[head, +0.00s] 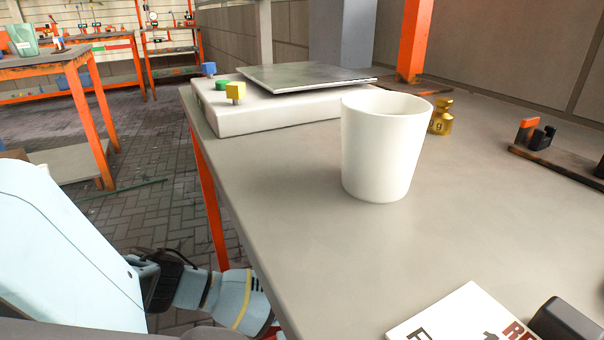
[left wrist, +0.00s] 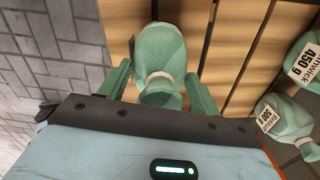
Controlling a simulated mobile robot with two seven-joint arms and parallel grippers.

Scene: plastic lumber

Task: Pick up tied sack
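In the left wrist view a green sack (left wrist: 160,50), tied at the neck with a pale band, is over wooden slats. My left gripper (left wrist: 160,92) has one finger on each side of the sack's neck. The fingers stand apart, with a visible gap at the right; I cannot tell whether the left finger touches the sack. Two more green sacks with white labels are at the right: one reads 450 g (left wrist: 305,60), the other 500 g (left wrist: 290,120). In the head view my left arm reaches down beside the table, its fingers hidden. My right gripper does not show.
The grey table (head: 270,200) holds a scale (head: 300,78), a white cup (head: 382,150), a brass weight (head: 441,116) and a printed card (head: 460,318). Brick paving (left wrist: 45,50) lies left of the slats (left wrist: 235,50). An orange-legged bench (head: 95,115) stands at left.

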